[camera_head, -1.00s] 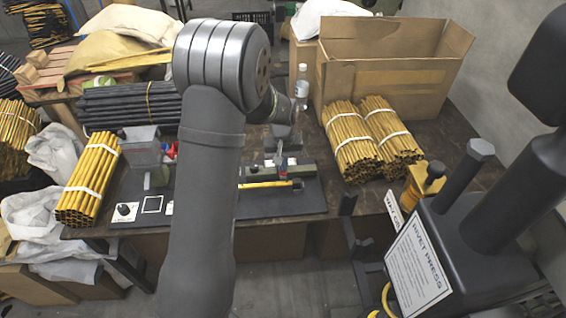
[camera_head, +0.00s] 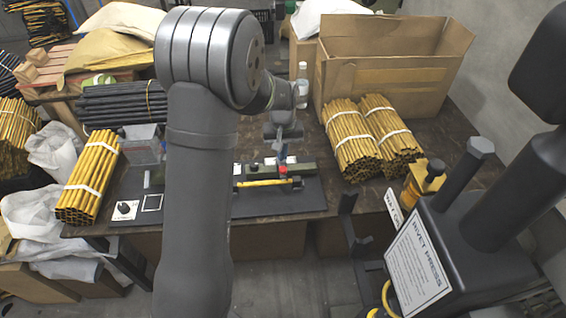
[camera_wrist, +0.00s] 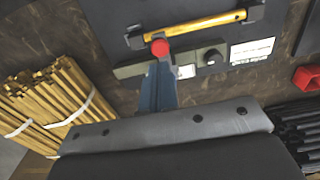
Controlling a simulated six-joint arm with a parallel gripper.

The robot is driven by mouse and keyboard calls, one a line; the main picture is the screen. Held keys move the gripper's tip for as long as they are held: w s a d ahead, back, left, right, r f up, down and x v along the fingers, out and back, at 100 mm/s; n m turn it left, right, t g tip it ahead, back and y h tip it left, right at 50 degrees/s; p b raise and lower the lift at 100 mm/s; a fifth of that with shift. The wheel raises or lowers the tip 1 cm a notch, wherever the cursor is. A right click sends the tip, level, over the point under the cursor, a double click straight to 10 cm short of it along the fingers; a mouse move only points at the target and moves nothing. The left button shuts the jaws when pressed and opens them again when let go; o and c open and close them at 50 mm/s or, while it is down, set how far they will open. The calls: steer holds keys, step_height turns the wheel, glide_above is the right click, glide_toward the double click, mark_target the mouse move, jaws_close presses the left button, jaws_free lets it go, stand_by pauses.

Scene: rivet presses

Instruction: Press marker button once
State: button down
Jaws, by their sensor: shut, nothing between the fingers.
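A round red button (camera_wrist: 159,47) sits at the edge of a green housing (camera_wrist: 130,71) in the wrist view. In the head view the red button (camera_head: 283,170) shows below my gripper (camera_head: 282,153). My gripper's blue fingers (camera_wrist: 158,65) are shut and empty, with their tips close to the button. Whether they touch it I cannot tell. A yellow tube (camera_wrist: 195,26) lies in black holders just beyond the button. The tube (camera_head: 262,183) also shows in the head view.
A black knob (camera_wrist: 210,58) and a white label (camera_wrist: 252,50) are beside the button. Tied yellow tube bundles (camera_head: 350,145) and an open cardboard box (camera_head: 395,75) stand at right on the bench. A rivet press (camera_head: 440,250) fills the front right.

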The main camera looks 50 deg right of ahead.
mark_target(283, 168)
step_height(283, 168, up, 8)
steer(key=shift+f, duration=0.1)
stand_by(2.4)
